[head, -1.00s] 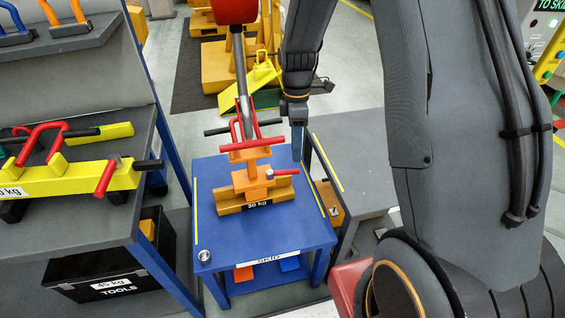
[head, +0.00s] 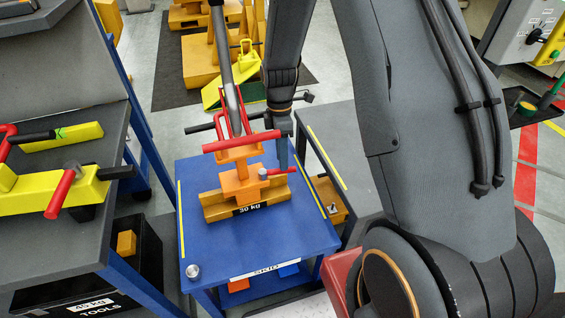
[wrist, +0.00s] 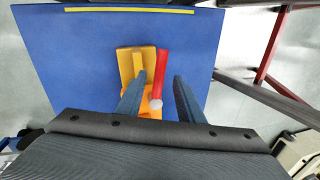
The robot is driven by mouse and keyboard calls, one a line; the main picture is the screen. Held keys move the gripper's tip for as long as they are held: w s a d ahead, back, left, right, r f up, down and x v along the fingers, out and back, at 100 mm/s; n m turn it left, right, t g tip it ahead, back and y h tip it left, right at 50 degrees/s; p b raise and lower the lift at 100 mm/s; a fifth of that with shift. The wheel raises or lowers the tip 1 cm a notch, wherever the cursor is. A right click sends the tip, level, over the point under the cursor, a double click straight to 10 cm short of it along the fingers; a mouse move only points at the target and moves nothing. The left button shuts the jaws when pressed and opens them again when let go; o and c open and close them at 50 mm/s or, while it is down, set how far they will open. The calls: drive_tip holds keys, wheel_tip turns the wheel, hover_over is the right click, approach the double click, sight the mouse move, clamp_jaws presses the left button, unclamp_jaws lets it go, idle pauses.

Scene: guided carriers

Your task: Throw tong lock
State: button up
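An orange tong (head: 240,180) stands on a yellow-orange block labelled 30 kg (head: 217,207), on the blue skid table (head: 215,250). Its red crossbar (head: 240,142) is on top. A short red lever (head: 279,170) with a pale grey knob sticks out to the right at the tong's lower part. In the wrist view the lever (wrist: 162,70) lies between my two fingers, with a gap on both sides. My gripper (wrist: 159,76) is open and empty. In the head view my gripper (head: 283,155) points down just behind the lever; contact cannot be told.
A grey rod (head: 232,100) rises from the tong. A grey bench (head: 345,150) stands close at the right. A left bench (head: 60,235) carries a yellow tool (head: 90,187) with its own red lever. A silver knob (head: 193,271) sits at the skid's front left corner.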

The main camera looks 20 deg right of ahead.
sight(279, 172)
drive_tip(key=shift+s+f, duration=0.15)
drive_tip(key=shift+f, duration=0.6)
drive_tip(key=shift+s+f, duration=0.15)
drive_tip(key=shift+f, duration=0.55)
drive_tip(key=shift+c, duration=0.3)
clamp_jaws()
